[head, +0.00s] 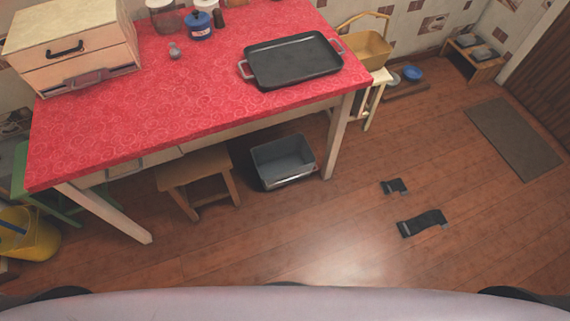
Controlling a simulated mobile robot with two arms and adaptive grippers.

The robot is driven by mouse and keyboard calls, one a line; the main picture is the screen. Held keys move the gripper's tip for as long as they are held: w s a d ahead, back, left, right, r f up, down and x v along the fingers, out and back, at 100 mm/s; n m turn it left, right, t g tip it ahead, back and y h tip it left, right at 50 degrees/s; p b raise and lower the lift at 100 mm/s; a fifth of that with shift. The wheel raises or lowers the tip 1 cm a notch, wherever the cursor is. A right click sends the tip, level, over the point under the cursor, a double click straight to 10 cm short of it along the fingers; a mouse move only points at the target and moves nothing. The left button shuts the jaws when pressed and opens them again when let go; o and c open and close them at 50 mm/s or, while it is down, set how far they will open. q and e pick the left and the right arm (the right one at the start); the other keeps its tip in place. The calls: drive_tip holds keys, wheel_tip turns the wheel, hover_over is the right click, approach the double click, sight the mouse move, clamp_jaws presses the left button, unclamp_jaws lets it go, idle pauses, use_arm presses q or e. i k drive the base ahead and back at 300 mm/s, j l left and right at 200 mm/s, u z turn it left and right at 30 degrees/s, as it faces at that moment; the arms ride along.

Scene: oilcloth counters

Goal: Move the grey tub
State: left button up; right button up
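A grey tub (283,165) stands upright on the wooden floor, under the right part of the red-covered table (200,95). It is open at the top and looks empty. It sits between a small wooden stool and the table's right front leg. Neither of my grippers is in view, so I cannot see their state.
The wooden stool (197,168) stands left of the tub. A black tray (293,62) lies on the table. Dark pieces (422,222) lie on the floor at right. A yellow bucket (27,235) stands far left. The floor in front of the tub is clear.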

sight(280, 162)
drive_tip(key=i+l+u, duration=0.1)
drive_tip(key=i+l, duration=0.9)
drive_tip(key=i, duration=0.2)
drive_tip(key=i+u, duration=0.05)
